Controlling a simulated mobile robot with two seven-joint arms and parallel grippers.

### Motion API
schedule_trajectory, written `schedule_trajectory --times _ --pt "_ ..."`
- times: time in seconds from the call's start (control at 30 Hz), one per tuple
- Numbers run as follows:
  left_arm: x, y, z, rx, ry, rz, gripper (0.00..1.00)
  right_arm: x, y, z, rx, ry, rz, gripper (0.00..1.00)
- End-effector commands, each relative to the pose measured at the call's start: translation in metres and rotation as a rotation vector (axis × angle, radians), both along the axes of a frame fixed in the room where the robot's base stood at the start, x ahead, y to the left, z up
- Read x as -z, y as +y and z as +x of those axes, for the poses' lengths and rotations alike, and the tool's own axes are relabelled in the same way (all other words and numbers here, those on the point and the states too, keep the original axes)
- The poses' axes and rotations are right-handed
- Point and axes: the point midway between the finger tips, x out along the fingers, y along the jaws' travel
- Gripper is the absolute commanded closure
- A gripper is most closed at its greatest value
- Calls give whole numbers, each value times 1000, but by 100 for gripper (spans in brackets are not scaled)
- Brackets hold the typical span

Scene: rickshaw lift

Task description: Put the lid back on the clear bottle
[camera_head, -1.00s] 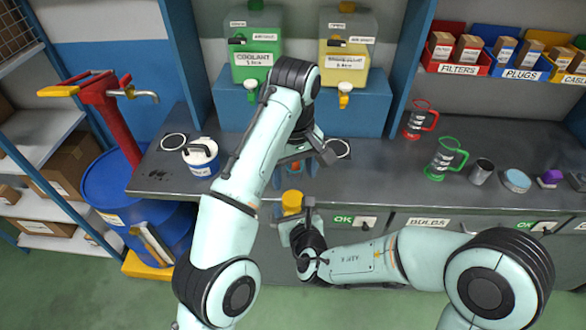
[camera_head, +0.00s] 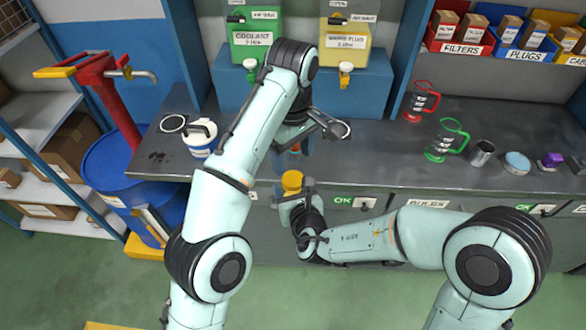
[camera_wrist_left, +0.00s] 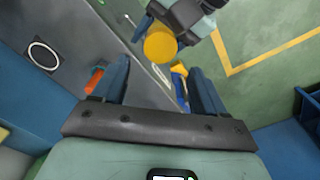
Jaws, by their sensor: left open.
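My left gripper (camera_head: 304,146) is open above the front part of the bench; its two fingers show apart and empty in the left wrist view (camera_wrist_left: 160,78). My right gripper (camera_head: 294,203) is lower and in front of the bench edge. It appears shut on a yellow round thing (camera_head: 291,181) that looks like a lid. The yellow thing also shows in the left wrist view (camera_wrist_left: 160,43), just beyond my left fingers and apart from them. I cannot make out the clear bottle; my left arm hides part of the bench.
The grey bench (camera_head: 375,150) is mostly clear right of my left gripper. A white-and-blue pot (camera_head: 201,140) stands left of my arm. Red (camera_head: 419,101) and green (camera_head: 445,140) handled jugs stand right. Coolant (camera_head: 254,38) and yellow (camera_head: 346,42) tanks stand on a blue stand behind.

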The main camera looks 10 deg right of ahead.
Motion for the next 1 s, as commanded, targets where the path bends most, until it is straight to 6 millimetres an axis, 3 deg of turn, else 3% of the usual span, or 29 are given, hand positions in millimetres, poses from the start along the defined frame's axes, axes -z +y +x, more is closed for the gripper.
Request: schedule_trajectory --times 0.6,1.0 --pt "61 0 -2 4 -1 0 28 -1 0 0 0 -2 0 100" --pt "66 -1 -2 5 -2 -1 31 -1 0 0 0 -2 0 100"
